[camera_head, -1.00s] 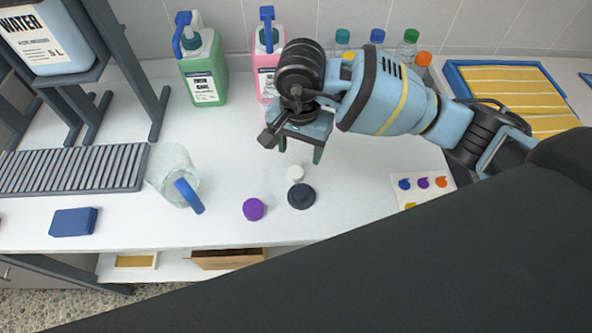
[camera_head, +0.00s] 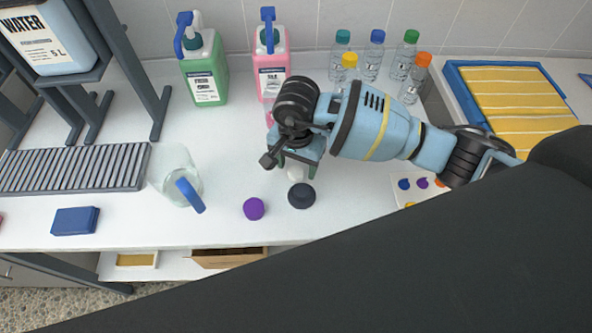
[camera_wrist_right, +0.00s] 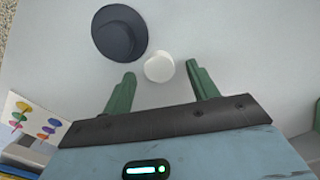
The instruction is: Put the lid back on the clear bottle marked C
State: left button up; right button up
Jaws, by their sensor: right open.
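A small white lid (camera_head: 295,174) lies on the white counter, partly behind my right gripper (camera_head: 297,172). In the right wrist view the white lid (camera_wrist_right: 159,68) sits just beyond and between the two green fingertips of the gripper (camera_wrist_right: 160,80), which is open and empty. A larger dark round lid-like piece (camera_head: 301,196) lies close beside the white lid, and a purple cap (camera_head: 253,209) lies to their left. Several clear bottles (camera_head: 374,60) with coloured caps stand at the back; I cannot read a C on any. My left gripper is not in view.
A clear jug (camera_head: 178,172) with a blue handle stands left of the caps. Green (camera_head: 206,75) and pink (camera_head: 272,68) jugs stand at the back wall. A card with coloured spots (camera_head: 404,196) and a blue-edged yellow tray (camera_head: 515,95) lie right. The counter's front middle is clear.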

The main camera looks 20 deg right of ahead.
aim_at(297, 170)
jog(key=shift+f, duration=0.35)
jog(key=c, duration=1)
jog(key=shift+r, duration=0.1)
jog(key=shift+c, duration=0.2)
jog(key=shift+r, duration=0.45)
notch_tip(297, 170, up, 3)
jog(key=shift+f, duration=0.2)
jog(key=s+a+r+b, duration=0.1)
jog(key=s+a, duration=0.1)
jog(key=s, duration=1.3)
jog(key=shift+s+a+r, duration=0.15)
jog(key=shift+s+a, duration=0.25)
